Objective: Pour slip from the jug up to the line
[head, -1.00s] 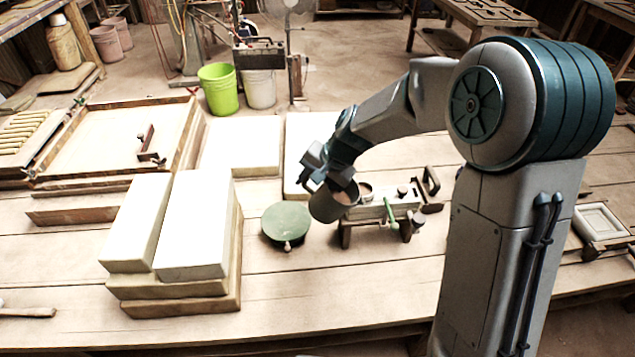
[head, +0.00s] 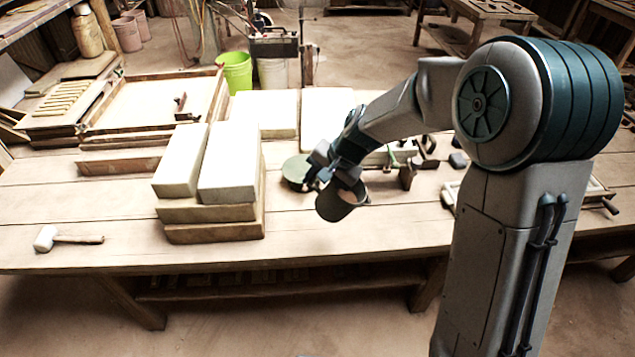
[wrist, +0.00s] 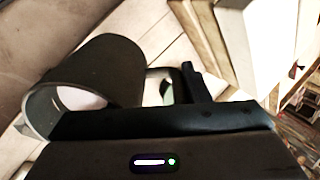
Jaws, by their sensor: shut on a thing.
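My gripper (head: 343,174) is shut on the jug (head: 336,205), a dark grey vessel with a pinkish-brown inside, and holds it tilted above the front part of the bench. In the wrist view the jug (wrist: 105,75) lies across the upper left, with its rim toward the lower left. Pale material shows inside its mouth; I cannot tell its level. My gripper (wrist: 172,88) is at the jug's handle side, partly hidden by its dark body. I see no fill line in either view.
Stacked pale blocks on wooden boards (head: 213,209) stand left of the jug. A green round disc (head: 296,170) lies behind it, and a tile press (head: 405,160) stands behind right, partly hidden by my arm.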

